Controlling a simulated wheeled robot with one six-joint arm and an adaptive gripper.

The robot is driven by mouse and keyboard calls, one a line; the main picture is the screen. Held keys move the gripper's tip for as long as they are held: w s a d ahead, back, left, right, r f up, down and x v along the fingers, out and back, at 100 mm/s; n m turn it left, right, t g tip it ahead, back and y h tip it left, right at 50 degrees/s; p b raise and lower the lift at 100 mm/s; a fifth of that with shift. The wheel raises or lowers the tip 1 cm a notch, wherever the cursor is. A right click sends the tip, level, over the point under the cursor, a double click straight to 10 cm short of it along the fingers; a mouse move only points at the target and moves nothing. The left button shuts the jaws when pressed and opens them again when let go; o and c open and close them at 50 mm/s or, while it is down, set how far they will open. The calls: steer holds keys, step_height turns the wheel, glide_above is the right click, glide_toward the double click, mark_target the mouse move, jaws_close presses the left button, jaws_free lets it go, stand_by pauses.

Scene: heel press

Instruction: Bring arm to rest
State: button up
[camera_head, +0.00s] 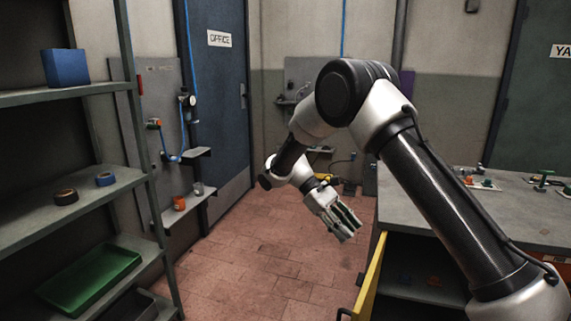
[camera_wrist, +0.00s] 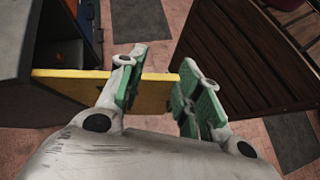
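My arm reaches out over the floor and bends down. My gripper (camera_head: 346,228) hangs in free air above the brick floor, left of the workbench (camera_head: 520,205). In the wrist view its green-padded fingers (camera_wrist: 164,72) stand apart with nothing between them, so it is open and empty. The yellow door (camera_head: 371,279) of the cabinet under the bench stands open. In the wrist view the yellow door (camera_wrist: 72,86) shows beyond and partly behind the fingers; I cannot tell how far off it is.
A grey shelf rack (camera_head: 75,195) with a green tray (camera_head: 90,276) stands at the left. Small fixtures sit on the bench top. A dark slatted piece (camera_wrist: 245,55) is at the right in the wrist view. The floor (camera_head: 255,250) between rack and bench is clear.

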steer(key=s+d+r+m+t+y, duration=0.25)
steer(key=s+d+r, duration=0.25)
steer(key=d+r, duration=0.3)
steer(key=s+d+r+m+t+y, duration=0.2)
steer(key=s+d+r+y, duration=0.3)
steer(key=r, duration=0.5)
steer(key=s+d+r+m+t, duration=0.1)
steer(key=s+d+m+t, duration=0.1)
steer(key=s, duration=0.6)
steer(key=s+d+m+t+y, duration=0.1)
steer(key=s+d+m+t, duration=0.2)
steer(key=s, duration=0.5)
steer(key=shift+s+d+r+t, duration=0.4)
steer(key=shift+d+t, duration=0.15)
steer(key=shift+d, duration=0.15)
